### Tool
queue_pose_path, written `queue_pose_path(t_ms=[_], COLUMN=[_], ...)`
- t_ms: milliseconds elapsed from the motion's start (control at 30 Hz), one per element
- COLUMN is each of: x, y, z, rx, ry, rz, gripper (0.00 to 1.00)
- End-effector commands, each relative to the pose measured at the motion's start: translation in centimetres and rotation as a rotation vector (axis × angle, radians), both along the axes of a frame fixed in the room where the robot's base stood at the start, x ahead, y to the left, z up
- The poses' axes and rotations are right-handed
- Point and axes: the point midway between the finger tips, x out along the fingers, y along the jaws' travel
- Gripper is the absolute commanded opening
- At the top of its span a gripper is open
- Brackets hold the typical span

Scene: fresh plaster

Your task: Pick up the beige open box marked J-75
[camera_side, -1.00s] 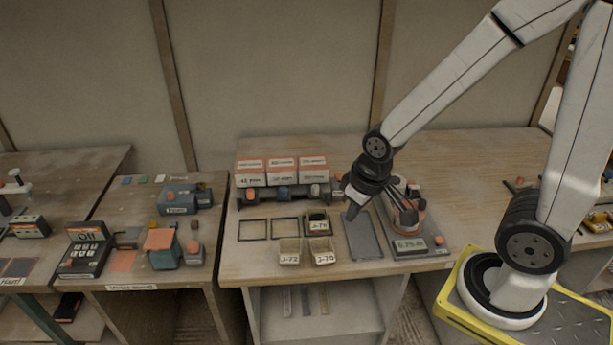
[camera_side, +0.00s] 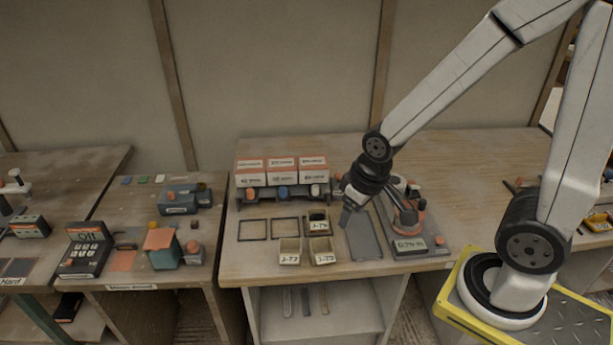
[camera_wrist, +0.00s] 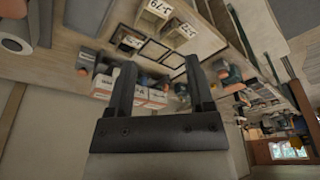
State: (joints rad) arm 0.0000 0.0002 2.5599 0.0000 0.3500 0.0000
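Several small open boxes stand on the middle bench. Two beige ones are side by side at the front: the left (camera_side: 289,250) seems marked J-72, the right (camera_side: 321,252) J-79 or J-75. A third, dark inside with a pale label (camera_side: 318,224), sits behind the right one; its label is too blurred to read surely.
Two empty dark frames (camera_side: 269,228) lie left of the third box. A rack with white-and-red boxes (camera_side: 282,172) stands behind. A grey flat tray (camera_side: 366,242) lies right of the boxes, beside a scale-like device (camera_side: 410,243).

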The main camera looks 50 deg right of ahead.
Motion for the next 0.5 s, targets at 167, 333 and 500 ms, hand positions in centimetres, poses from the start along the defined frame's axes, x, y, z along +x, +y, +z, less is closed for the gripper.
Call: queue_pose_path(t_ms=[167, 333, 500], x=[0.00, 0.00, 0.10], y=[0.00, -0.02, -0.38], z=[0.00, -0.02, -0.42], rx=[0.000, 0.001, 0.024], ry=[0.000, 0.001, 0.031], rz=[0.000, -0.003, -0.062], gripper=[1.00, 1.00, 1.00])
